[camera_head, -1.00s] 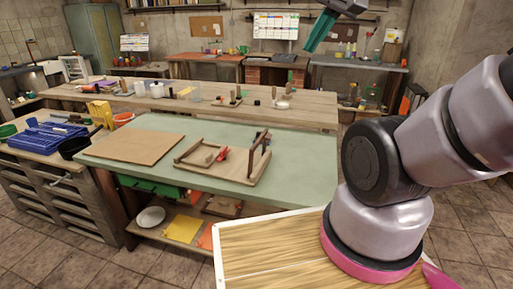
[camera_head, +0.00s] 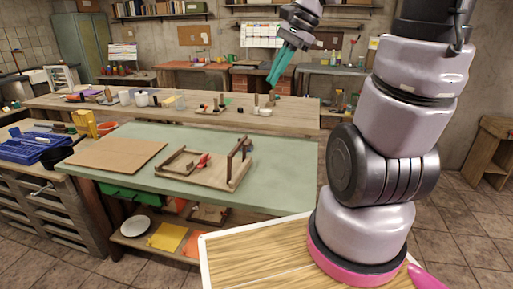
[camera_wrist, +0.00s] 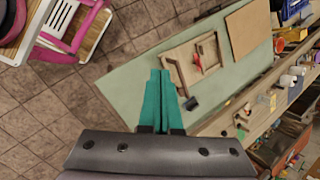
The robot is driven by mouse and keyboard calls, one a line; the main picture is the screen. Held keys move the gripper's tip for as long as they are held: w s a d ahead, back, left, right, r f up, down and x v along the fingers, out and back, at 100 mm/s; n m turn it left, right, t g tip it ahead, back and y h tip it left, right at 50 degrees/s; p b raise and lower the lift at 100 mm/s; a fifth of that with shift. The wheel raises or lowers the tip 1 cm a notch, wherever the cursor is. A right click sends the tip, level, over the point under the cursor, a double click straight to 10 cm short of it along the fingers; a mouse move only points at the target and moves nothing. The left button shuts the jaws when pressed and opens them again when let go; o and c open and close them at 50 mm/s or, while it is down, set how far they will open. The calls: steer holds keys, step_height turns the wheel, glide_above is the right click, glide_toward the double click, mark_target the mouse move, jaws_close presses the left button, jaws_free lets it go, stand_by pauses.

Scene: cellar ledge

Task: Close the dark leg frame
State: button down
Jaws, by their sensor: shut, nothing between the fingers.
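A dark leg frame (camera_head: 239,160) stands upright at the right end of a light wooden panel (camera_head: 205,176) on the green bench. A second brown leg frame (camera_head: 178,162) lies low at the panel's left end. A small red item (camera_head: 204,161) lies between them. My gripper (camera_head: 272,82) has teal fingers, shut and empty, held high above and apart from the panel. In the wrist view the shut fingers (camera_wrist: 158,75) show over the green bench, with the panel (camera_wrist: 193,65) beyond them to the right; which frame is which is hard to tell there.
The green bench top (camera_head: 275,155) is clear to the right of the panel. A brown board (camera_head: 115,154) lies to the left. A long wooden bench (camera_head: 185,112) behind holds cups and several small things. A blue crate (camera_head: 32,147) stands at far left.

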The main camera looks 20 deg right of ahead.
steer(key=w+d+f+m+y, duration=0.3)
steer(key=w+f+m+y, duration=0.1)
steer(key=w+f+m, duration=0.4)
steer(key=w+d+f+m+y, duration=0.2)
steer(key=w+f+m+y, duration=0.4)
steer(key=f, duration=0.3)
steer(key=w+d+f+m+t, duration=0.1)
steer(key=d+f+m+t, duration=0.2)
steer(key=f+m, duration=0.3)
steer(key=w+d+f+m+t+y, duration=0.1)
steer(key=w+d+f+m+t, duration=0.15)
steer(key=f+m, duration=0.35)
steer(key=w+d+f+m+t, duration=0.1)
steer(key=d+f+m+t, duration=0.3)
steer(key=f, duration=0.3)
steer(key=x, duration=1.3)
steer(key=shift+a+f+m+g, duration=0.2)
steer(key=shift+a+m+g, duration=0.2)
steer(key=shift+a, duration=0.2)
steer(key=shift+a+r, duration=0.1)
